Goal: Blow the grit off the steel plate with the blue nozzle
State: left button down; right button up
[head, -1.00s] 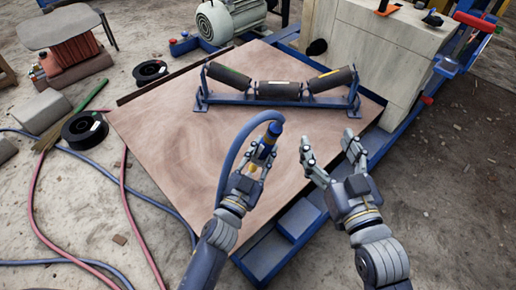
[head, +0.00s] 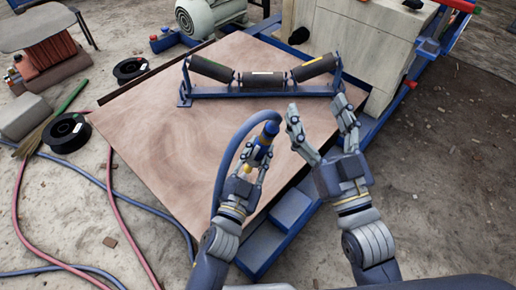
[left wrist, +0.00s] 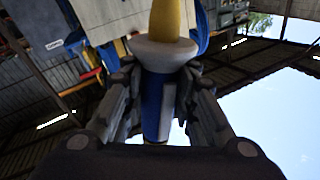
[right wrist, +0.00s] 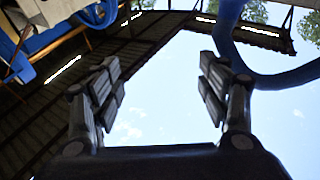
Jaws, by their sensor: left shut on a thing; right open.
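The blue nozzle (head: 269,132) with a yellow part is held in my left gripper (head: 252,165), over the right part of the plate. The left wrist view shows its yellow tip (left wrist: 172,20), white collar and blue body between the shut fingers. A blue hose loops from it, and also shows in the right wrist view (right wrist: 250,70). The steel plate (head: 180,130) is a large, tilted-looking brownish sheet with faint swirls; separate grains of grit cannot be made out. My right gripper (head: 318,112) is open and empty, right of the nozzle, near the plate's right edge.
A roller frame (head: 262,92) with black rollers stands along the plate's far edge. A pale block (head: 330,55) and blue beams are at the right. Black spools (head: 68,133), a broom (head: 42,125) and red and blue hoses lie left. Open ground is at right.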

pick_arm(q)
jog(key=shift+s+a, duration=3.3)
pick_arm(e)
jog(key=shift+s+r+t+y, duration=0.5)
jog(key=shift+s+r+t, duration=0.55)
jog(key=shift+r, duration=0.9)
pick_arm(q)
jog(key=w+a+p, duration=0.2)
jog(key=w+a, duration=0.5)
pick_arm(e)
notch_tip(320, 180, down, 15)
jog(key=w+d+g+h, duration=0.1)
jog(key=g+h, duration=0.2)
jog(key=g, duration=0.5)
jog(key=shift+w+d+r, duration=0.15)
jog(key=shift+w+d, duration=0.1)
jog(key=shift+w, duration=0.1)
pick_arm(q)
jog(key=shift+r, duration=0.1)
